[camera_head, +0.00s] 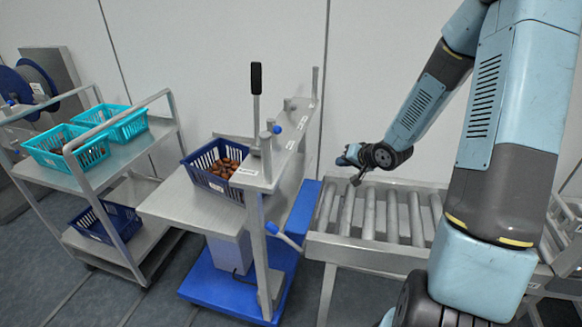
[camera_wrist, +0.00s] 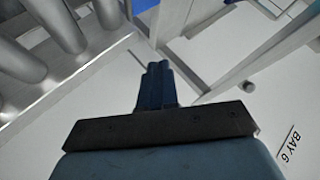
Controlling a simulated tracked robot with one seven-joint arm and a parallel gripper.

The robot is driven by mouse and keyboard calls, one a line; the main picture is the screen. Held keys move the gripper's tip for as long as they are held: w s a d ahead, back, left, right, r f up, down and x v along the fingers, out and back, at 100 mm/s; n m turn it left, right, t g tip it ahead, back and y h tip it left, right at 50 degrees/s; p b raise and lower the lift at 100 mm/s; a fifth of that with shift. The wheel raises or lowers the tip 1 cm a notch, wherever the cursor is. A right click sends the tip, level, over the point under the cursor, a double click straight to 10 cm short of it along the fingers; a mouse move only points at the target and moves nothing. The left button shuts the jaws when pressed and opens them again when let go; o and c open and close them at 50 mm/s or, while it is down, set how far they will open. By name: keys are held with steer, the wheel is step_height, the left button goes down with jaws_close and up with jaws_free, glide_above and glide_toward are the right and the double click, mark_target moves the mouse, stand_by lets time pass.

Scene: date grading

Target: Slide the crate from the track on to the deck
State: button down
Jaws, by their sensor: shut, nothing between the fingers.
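A dark blue crate (camera_head: 187,170) filled with brown dates sits on the grey deck (camera_head: 172,207) of the blue-based stand, left of the upright frame. The frame's top bar partly hides its right side. The roller track (camera_head: 372,240) lies to the right of the stand, and its visible rollers are bare; my arm hides part of it. My gripper (camera_head: 355,173) is above the left part of the track, apart from the crate. In the wrist view my gripper (camera_wrist: 158,68) has its dark blue fingers together with nothing between them. The crate is not seen there.
A black-handled lever (camera_head: 256,78) stands up at the frame. A blue panel (camera_head: 305,206) and a small blue-ended handle (camera_head: 284,237) are between stand and track. At left, a cart (camera_head: 128,160) holds two teal crates (camera_head: 62,148) above and a dark blue crate (camera_head: 110,222) below.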

steer(key=a+f+y, duration=0.1)
steer(key=a+f+m+y, duration=0.1)
steer(key=f+y, duration=0.1)
steer(key=a+f+m+y, duration=0.1)
steer(key=shift+a+f+t+y, duration=0.25)
steer(key=shift+f+t+y, duration=0.05)
steer(key=shift+f+t, duration=0.1)
steer(key=shift+s+a+f+m+t+y, duration=0.15)
steer(key=shift+a+m+t+y, duration=0.15)
steer(key=shift+m+y, duration=0.2)
steer(key=shift+s+a+f+m+t+y, duration=0.1)
steer(key=shift+s+a+m+t+y, duration=0.15)
steer(key=shift+m+y, duration=0.2)
steer(key=shift+s+a+r+m+t+y, duration=0.2)
steer(key=shift+a+m+t+y, duration=0.1)
steer(key=shift+m+t+y, duration=0.4)
steer(key=x, duration=1)
steer(key=shift+s, duration=0.1)
steer(key=a, duration=0.4)
